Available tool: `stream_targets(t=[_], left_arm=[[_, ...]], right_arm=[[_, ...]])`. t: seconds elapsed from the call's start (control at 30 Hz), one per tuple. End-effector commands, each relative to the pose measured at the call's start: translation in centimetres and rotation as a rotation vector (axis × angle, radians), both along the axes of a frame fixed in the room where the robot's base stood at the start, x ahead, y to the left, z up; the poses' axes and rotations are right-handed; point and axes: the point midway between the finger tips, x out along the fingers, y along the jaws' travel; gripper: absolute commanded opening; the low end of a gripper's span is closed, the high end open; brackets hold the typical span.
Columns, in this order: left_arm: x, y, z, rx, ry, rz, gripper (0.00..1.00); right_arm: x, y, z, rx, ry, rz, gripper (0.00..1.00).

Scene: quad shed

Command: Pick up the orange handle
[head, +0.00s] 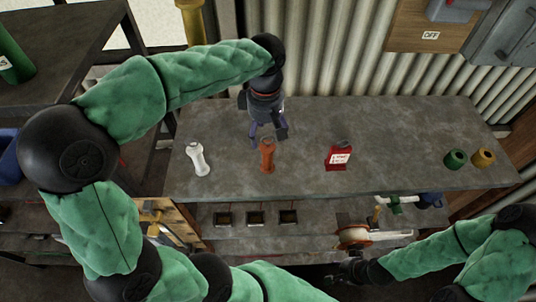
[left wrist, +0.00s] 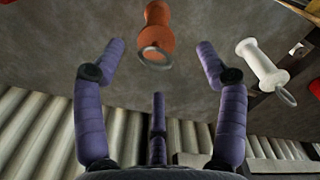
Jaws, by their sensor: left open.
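The orange handle (head: 267,157) stands on the grey workbench, with a ring at its end. It also shows in the left wrist view (left wrist: 158,33), at the top, beyond and between the open fingers. My left gripper (head: 267,137) is open and empty just behind the orange handle; its purple fingers are spread in the left wrist view (left wrist: 161,47). The handle looks still clear of the fingers, though the exact gap is hard to tell. My right gripper (head: 345,272) is low at the bench's front, dark and too small to read.
A white handle (head: 196,158) stands left of the orange one. A red box with a white label (head: 339,156) is to the right. Green (head: 455,159) and yellow (head: 483,157) rings lie far right on the workbench (head: 400,140). A corrugated wall (head: 330,50) rises behind.

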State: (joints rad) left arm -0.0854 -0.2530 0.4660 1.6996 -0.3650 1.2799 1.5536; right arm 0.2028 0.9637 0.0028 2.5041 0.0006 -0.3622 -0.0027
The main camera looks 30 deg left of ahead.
Motion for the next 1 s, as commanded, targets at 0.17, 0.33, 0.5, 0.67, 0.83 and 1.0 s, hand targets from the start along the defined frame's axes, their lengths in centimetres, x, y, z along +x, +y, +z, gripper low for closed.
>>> stream_targets(t=[0.17,0.33,0.5,0.67,0.83,1.0], left_arm=[[0.0,0.0,-1.0,0.000,0.000,0.000,0.72],[0.1,-0.1,-3.0,0.000,0.004,0.000,0.72],[0.2,-0.2,-5.2,-0.001,0.002,0.000,0.72],[0.2,-0.2,-6.0,0.000,-0.001,0.000,0.72],[0.2,-0.2,-6.0,0.000,-0.001,0.000,0.72],[0.2,-0.2,-5.9,0.000,-0.001,0.000,0.27]], right_arm=[[0.1,0.0,0.1,0.000,-0.002,-0.001,0.40],[0.0,0.0,0.8,0.000,-0.001,0.000,0.40],[0.1,0.0,1.1,0.000,-0.001,0.000,0.40],[0.1,0.0,1.1,0.000,-0.002,-0.001,0.40],[0.1,0.0,1.1,0.000,-0.001,0.000,0.40],[0.1,0.0,1.1,0.000,-0.001,0.000,0.40]])
